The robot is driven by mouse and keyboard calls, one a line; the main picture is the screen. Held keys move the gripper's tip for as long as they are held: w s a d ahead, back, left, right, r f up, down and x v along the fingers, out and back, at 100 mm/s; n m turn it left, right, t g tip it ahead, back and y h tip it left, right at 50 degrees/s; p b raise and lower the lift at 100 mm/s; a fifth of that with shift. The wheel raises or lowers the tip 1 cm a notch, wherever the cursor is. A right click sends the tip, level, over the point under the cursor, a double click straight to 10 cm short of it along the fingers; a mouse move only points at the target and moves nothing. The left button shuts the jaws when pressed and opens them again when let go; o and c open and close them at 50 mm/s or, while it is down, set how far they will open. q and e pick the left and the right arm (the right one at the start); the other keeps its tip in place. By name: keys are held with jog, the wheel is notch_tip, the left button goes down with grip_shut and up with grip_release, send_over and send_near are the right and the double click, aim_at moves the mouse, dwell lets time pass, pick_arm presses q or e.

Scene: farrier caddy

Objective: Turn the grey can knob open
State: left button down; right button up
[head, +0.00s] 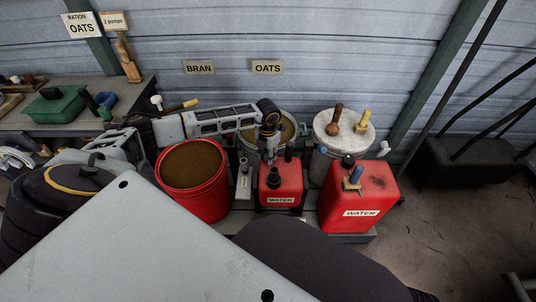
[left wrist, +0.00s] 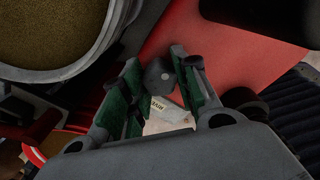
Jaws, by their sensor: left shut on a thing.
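The smaller red water can (head: 281,196) stands on the low bench in the middle of the head view, with a black cap on its top. My left gripper (head: 268,152) comes down over the back of this can. In the left wrist view, the green-padded fingers of my left gripper (left wrist: 160,92) are shut on a dark grey round knob (left wrist: 158,75), one finger on each side. The fingers hide the knob in the head view. How far the knob is turned cannot be told. My right gripper is in neither view.
A red bucket of bran (head: 221,205) stands left of the can, with a slim grey box (head: 243,184) between them. A larger red water can (head: 362,205) with a blue knob stands right. A white-lidded bin (head: 343,123) and a bucket of oats (head: 286,125) stand behind.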

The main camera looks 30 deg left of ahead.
pick_arm(q)
jog(key=n+p, duration=0.2)
jog(key=n, duration=0.2)
jog(key=shift+n+p, duration=0.9)
jog(key=shift+n, duration=0.9)
jog(key=shift+n+p, duration=1.4)
jog(key=shift+n, duration=0.7)
jog(key=n+p, duration=0.2)
jog(key=n, duration=0.1)
jog(key=shift+n, duration=0.3)
jog(key=shift+f, duration=0.1)
